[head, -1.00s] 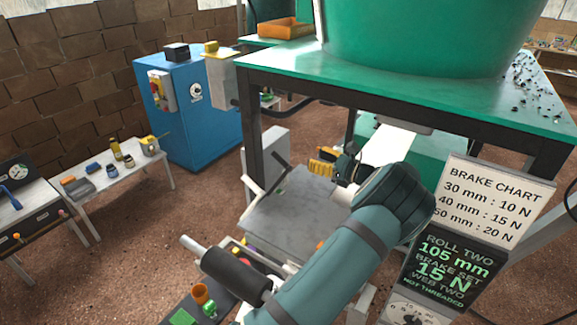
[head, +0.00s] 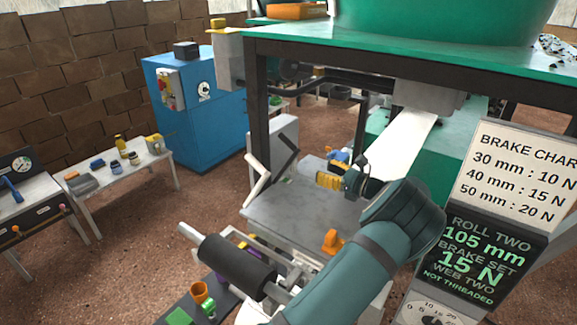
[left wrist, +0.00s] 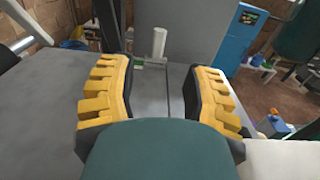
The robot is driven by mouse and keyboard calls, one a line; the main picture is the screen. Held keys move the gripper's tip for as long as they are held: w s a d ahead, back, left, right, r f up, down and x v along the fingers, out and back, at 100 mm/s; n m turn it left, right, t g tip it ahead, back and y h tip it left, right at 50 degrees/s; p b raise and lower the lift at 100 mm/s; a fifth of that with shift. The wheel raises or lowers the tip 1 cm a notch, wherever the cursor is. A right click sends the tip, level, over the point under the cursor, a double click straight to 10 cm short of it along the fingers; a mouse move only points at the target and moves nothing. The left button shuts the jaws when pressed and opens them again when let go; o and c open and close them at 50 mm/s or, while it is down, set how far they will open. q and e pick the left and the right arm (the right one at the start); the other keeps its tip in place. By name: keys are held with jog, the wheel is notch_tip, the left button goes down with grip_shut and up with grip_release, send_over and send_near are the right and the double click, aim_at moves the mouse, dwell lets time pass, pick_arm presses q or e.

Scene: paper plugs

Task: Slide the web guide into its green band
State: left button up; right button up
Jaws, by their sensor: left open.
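My left gripper (head: 328,181), with yellow fingers, is over the grey metal table (head: 268,212) in the head view. In the left wrist view its fingers (left wrist: 162,70) stand wide apart with nothing between them. An orange piece (head: 333,242) stands on the table's near edge, apart from the gripper; I cannot tell whether it is the web guide. A small green patch (left wrist: 138,64) shows at the table's far edge in the left wrist view, beside an upright pale cylinder (left wrist: 158,43); I cannot tell whether it is the green band. My right gripper is not in view.
A white web (head: 405,140) hangs down behind my left arm. A black roll (head: 237,265) lies at the near left. The brake chart (head: 515,165) and dark display (head: 480,250) stand at right. The green machine top (head: 430,45) overhangs the table.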

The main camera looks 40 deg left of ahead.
aim_at(293, 167)
pick_arm(q)
jog(key=shift+s+a, duration=0.1)
jog(key=shift+a, duration=0.5)
jog(key=a, duration=0.4)
jog(key=s+a+b, duration=0.1)
jog(key=a, duration=0.3)
jog(key=a+b, duration=0.1)
jog(key=a, duration=0.3)
jog(key=shift+s+a, duration=0.2)
jog(key=shift+a, duration=0.1)
jog(key=shift+c, duration=0.4)
